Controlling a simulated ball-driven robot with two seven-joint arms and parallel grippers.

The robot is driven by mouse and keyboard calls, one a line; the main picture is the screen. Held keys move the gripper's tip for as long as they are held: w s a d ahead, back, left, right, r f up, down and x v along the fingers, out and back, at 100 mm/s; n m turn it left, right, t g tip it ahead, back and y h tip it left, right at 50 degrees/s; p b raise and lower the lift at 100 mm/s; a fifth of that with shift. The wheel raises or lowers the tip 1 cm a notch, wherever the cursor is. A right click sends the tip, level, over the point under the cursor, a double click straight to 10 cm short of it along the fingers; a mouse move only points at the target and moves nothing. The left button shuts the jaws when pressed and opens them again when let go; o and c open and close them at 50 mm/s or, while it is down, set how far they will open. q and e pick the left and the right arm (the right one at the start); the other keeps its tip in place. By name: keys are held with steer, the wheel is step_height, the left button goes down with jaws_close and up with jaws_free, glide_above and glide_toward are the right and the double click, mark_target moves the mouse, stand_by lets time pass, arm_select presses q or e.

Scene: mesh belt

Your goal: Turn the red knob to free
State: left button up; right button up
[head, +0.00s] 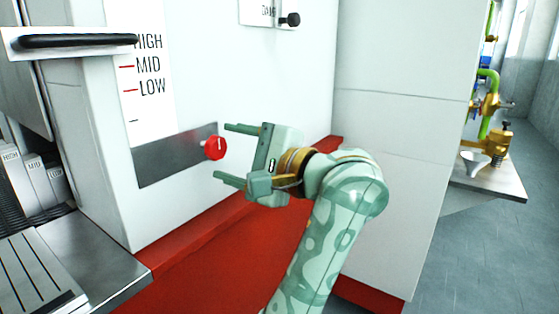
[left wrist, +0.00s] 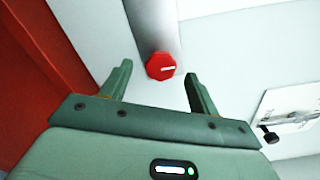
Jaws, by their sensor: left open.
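The red knob (head: 214,147) sticks out from a grey metal plate (head: 165,160) on the white machine. It has a white pointer line on its face, which looks close to upright in the head view. My left gripper (head: 226,153) is open, with its two fingers pointing at the knob, one higher and one lower. In the left wrist view the red knob (left wrist: 161,66) lies beyond the fingertips and between their lines, with a gap to the gripper (left wrist: 158,78). The fingers do not appear to touch it. My right gripper is not in view.
A label with HIGH, MID and LOW (head: 148,67) is above the plate. A black-handled lever (head: 78,41) juts out at upper left. A small panel with a black knob (head: 289,20) is at the top. A metal tray (head: 95,265) lies at lower left; a white cabinet (head: 395,150) stands right.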

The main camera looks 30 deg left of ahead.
arm_select(q)
steer(key=s+d+p, duration=0.1)
steer(key=d+p, duration=0.2)
steer(key=d, duration=0.9)
steer(key=shift+d, duration=0.3)
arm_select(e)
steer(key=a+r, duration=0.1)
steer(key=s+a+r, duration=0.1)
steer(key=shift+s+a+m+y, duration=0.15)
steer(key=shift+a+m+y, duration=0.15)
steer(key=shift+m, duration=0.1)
